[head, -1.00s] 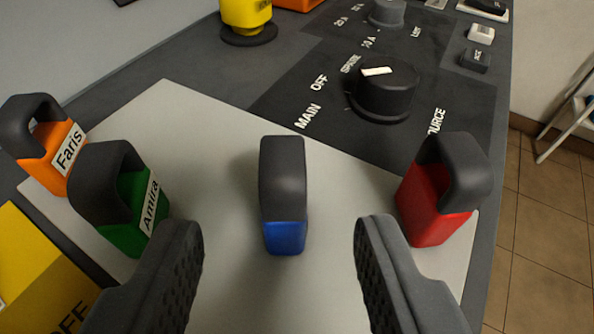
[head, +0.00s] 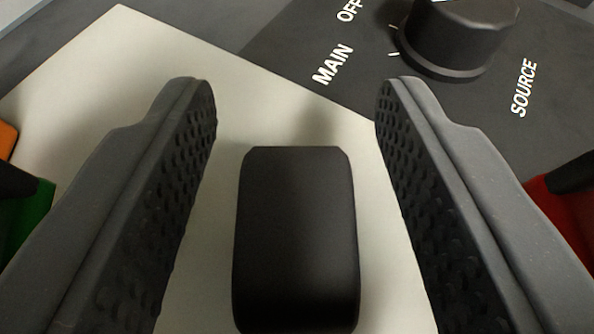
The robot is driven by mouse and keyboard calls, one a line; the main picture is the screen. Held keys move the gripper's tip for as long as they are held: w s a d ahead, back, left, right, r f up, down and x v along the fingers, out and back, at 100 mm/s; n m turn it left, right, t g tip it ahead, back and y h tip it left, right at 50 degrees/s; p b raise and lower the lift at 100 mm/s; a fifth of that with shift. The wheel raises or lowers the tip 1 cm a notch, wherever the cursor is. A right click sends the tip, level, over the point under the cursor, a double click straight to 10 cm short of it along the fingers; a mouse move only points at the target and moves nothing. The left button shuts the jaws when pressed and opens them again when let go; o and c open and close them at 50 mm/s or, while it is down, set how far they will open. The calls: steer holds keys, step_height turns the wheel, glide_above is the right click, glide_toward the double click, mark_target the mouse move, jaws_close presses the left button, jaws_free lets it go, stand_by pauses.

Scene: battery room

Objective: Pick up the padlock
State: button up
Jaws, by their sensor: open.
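A padlock (head: 296,240) stands on the pale board between the two fingers of my gripper (head: 296,95). Only its thick black shackle shows now, seen from above; its blue body is hidden below it. My gripper is open, with a gap between each ridged finger and the shackle. A green padlock (head: 38,212) is partly visible at the left edge, beyond the left finger. A red padlock (head: 562,205) is partly visible at the right edge, beyond the right finger.
The pale board (head: 120,60) lies under the padlocks. Behind it is a dark panel with a black rotary knob (head: 455,38) and the labels MAIN, OFF and SOURCE. A bit of an orange padlock (head: 7,138) shows at the left edge.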

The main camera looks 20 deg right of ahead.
steer(key=shift+c, duration=0.3)
jaws_close()
